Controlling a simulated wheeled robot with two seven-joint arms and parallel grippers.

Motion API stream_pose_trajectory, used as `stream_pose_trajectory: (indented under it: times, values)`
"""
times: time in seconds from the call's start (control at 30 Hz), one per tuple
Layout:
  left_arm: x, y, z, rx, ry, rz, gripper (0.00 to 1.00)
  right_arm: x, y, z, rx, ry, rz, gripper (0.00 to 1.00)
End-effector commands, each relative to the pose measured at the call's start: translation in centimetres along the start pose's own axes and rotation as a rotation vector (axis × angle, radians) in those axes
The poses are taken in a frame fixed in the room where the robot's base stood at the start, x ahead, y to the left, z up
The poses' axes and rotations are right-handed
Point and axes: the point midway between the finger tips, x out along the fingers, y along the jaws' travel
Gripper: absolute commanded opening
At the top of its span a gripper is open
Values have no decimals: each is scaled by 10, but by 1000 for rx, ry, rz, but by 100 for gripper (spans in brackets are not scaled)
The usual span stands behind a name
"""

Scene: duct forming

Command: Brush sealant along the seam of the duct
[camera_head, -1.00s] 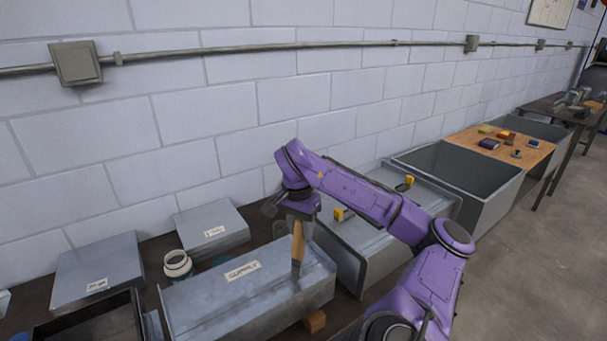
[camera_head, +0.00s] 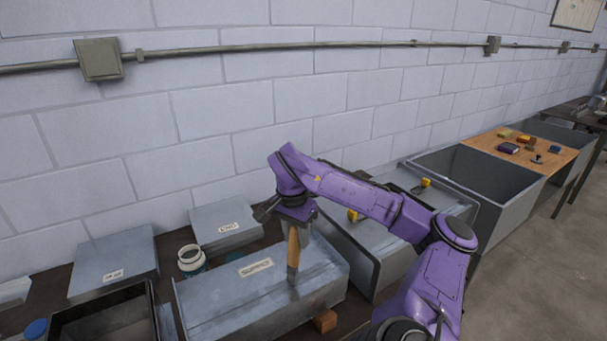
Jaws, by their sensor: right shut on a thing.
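The grey metal duct (camera_head: 225,300) marked with a supply label (camera_head: 256,267) lies on the dark bench at lower centre. My right gripper (camera_head: 294,217) points down over the duct's right part, shut on the wooden handle of a brush (camera_head: 293,246). The brush is nearly upright, and its lower end is at the duct's top face; I cannot tell whether it touches. The seam is not clear at this size. An open white-rimmed jar (camera_head: 191,259) stands behind the duct on the left. My left gripper is not in view.
Grey boxes with labels stand behind left (camera_head: 115,268) and behind the duct (camera_head: 226,226). An open dark tray (camera_head: 105,317) is at lower left. A wooden block (camera_head: 325,320) sits by the duct's right end.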

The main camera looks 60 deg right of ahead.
Motion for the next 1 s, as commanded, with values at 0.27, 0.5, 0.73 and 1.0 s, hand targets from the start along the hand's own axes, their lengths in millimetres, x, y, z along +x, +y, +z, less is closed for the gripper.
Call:
stream_pose_trajectory:
  times: [0.27, 0.5, 0.73, 1.0]
  values:
    - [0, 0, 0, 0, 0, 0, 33, -1, -1, 2, 2, 0, -1, 0]
    - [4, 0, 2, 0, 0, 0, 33, 0, -7, 13, -1, 1, -3, 0]
    - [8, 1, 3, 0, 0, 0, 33, 1, -13, 28, 1, 1, -1, 0]
    - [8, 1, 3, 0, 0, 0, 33, 1, -14, 29, 1, 0, 1, 0]
